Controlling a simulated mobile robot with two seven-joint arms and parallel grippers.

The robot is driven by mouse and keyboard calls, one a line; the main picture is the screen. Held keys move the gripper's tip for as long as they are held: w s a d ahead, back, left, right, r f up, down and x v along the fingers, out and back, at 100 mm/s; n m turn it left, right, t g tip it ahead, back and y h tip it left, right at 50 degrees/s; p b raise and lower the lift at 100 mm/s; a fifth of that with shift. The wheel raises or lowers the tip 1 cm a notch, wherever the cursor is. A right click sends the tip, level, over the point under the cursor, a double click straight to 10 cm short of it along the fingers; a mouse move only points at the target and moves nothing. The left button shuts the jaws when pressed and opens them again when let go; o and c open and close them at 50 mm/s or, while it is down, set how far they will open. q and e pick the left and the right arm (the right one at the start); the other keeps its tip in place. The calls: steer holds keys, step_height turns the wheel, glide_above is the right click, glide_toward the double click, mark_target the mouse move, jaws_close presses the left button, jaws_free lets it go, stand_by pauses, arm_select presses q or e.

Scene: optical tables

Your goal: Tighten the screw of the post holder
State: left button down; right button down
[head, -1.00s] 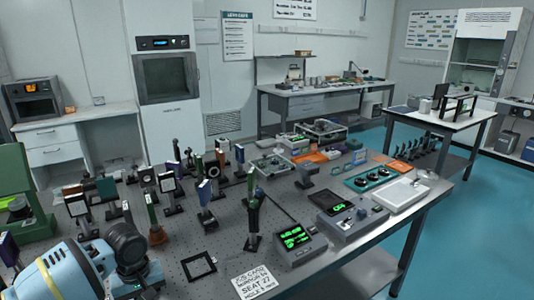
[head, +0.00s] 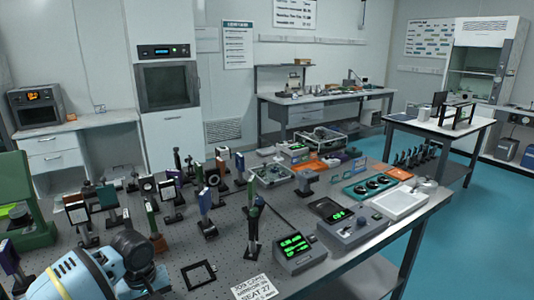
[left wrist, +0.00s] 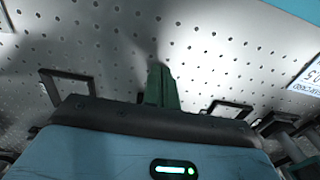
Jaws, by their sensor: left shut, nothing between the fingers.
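My left arm comes in at the lower left of the head view, with its blue-and-black wrist low over the table; its fingertips are not clear there. In the left wrist view the dark green fingers of my left gripper (left wrist: 161,85) are shut together, with nothing visible between them, above the perforated table. A slim black post assembly with a green upper part (head: 253,225) stands upright on the table, right of and apart from my left wrist. Several other posts stand behind it. I cannot tell which one has the task's post holder, and its screw is too small to see. My right gripper is out of view.
A black square frame (head: 199,274) and a white card (head: 255,288) lie near the front edge. Grey instruments with green displays (head: 293,248) stand to the right. Mounted optics (head: 205,205) crowd the left and middle. Some bare perforated table (head: 215,250) lies between.

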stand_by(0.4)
arm_select(q)
steer(key=shift+s+d, duration=0.1)
steer(key=shift+d, duration=0.1)
steer(key=shift+r, duration=3)
steer(key=shift+d, duration=0.2)
